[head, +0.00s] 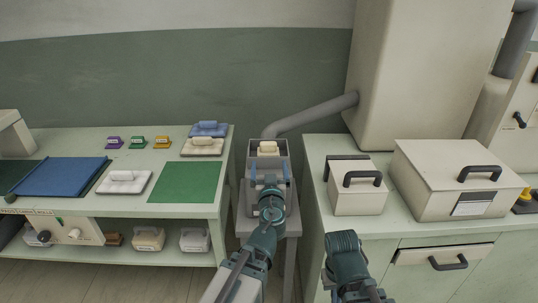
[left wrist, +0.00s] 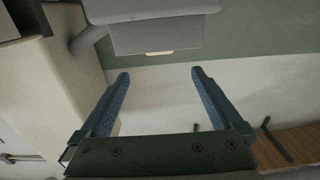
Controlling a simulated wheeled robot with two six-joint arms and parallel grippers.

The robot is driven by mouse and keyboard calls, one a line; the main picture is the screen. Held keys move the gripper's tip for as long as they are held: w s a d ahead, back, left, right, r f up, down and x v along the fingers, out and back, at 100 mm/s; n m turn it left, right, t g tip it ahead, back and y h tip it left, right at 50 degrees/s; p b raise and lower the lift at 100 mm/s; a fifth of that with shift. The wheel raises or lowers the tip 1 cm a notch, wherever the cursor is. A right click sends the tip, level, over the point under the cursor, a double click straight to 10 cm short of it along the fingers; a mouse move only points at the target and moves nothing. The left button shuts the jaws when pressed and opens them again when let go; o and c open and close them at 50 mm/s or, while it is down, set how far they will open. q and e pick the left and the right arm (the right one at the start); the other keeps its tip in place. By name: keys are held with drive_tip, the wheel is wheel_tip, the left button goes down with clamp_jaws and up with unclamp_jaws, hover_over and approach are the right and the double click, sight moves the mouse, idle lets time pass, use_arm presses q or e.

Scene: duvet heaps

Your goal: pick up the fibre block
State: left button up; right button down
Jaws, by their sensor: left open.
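A small cream block (head: 268,147), which looks like the fibre block, sits on a grey machine or stand between the two benches. In the left wrist view a thin cream strip, likely the same block (left wrist: 158,53), shows at the edge of a grey surface, beyond my fingertips. My left gripper (head: 268,170) is open, its two blue fingers spread in front of the block and apart from it. Nothing is between the fingers in the left wrist view (left wrist: 159,72). My right arm shows at the lower middle of the head view; its jaws cannot be made out.
The left bench (head: 142,205) carries a blue cloth (head: 62,176), a green mat (head: 186,182), handled pads and small coloured tags. The right bench (head: 330,227) carries two lidded boxes (head: 357,195) (head: 440,190). A grey pipe (head: 310,118) slopes behind the stand to a tall cabinet (head: 420,75).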

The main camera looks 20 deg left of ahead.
sight(269, 145)
use_arm(q)
drive_tip(key=x, duration=0.8)
drive_tip(key=shift+w, duration=0.3)
drive_tip(key=shift+x, duration=2.65)
drive_tip(key=shift+f, duration=0.1)
drive_tip(key=shift+s, duration=0.1)
drive_tip(key=shift+c, duration=0.2)
drive_tip(key=c, duration=1.4)
